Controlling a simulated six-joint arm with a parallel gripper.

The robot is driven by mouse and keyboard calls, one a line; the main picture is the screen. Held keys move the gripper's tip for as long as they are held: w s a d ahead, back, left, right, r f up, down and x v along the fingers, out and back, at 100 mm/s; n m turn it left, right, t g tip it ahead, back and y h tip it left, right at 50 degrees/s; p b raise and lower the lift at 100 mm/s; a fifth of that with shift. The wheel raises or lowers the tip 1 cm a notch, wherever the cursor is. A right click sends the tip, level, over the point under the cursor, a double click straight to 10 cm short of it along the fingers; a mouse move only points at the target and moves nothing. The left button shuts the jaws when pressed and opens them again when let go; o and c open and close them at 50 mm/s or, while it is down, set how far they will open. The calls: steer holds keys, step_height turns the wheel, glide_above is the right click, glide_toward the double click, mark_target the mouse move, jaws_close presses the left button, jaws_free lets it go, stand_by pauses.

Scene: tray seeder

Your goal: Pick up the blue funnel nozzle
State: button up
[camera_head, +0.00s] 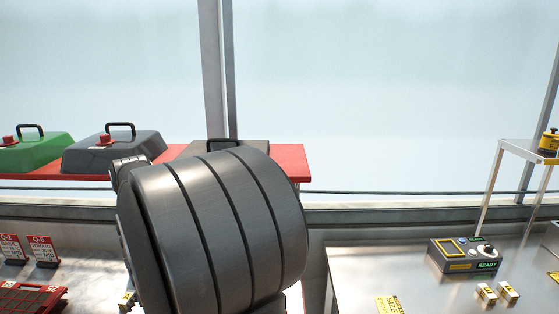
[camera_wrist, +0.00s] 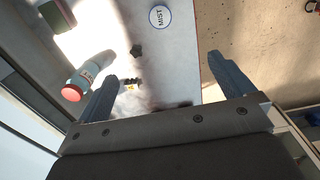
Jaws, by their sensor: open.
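I cannot make out the blue funnel nozzle in either view. My gripper (camera_wrist: 160,68) shows in the wrist view with its two blue-grey fingers spread wide. It is open, and nothing is held between the fingers. In the head view my own dark arm fills the lower middle and hides what lies behind it, and the gripper does not show there.
In the wrist view, a pale blue bottle with a red cap (camera_wrist: 72,93) is left of the left finger, and a round MIST label (camera_wrist: 160,17) lies above. The head view shows a READY control box (camera_head: 465,255) and a red rack (camera_head: 30,298).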

steer(key=c, duration=0.3)
steer(key=f+n, duration=0.4)
steer(key=f, duration=0.5)
steer(key=f+n, duration=0.5)
steer(key=f, duration=0.4)
steer(key=f+n, duration=0.4)
steer(key=f, duration=0.6)
steer(key=shift+a+f, duration=0.1)
steer(key=shift+a, duration=0.3)
steer(key=shift+s+d+f, duration=0.1)
steer(key=shift+d+f, duration=0.05)
steer(key=shift+f, duration=1.25)
steer(key=shift+d+f, duration=0.15)
steer(key=shift+f, duration=1.25)
steer(key=c, duration=0.9)
steer(key=shift+c, duration=0.2)
steer(key=shift+r, duration=0.15)
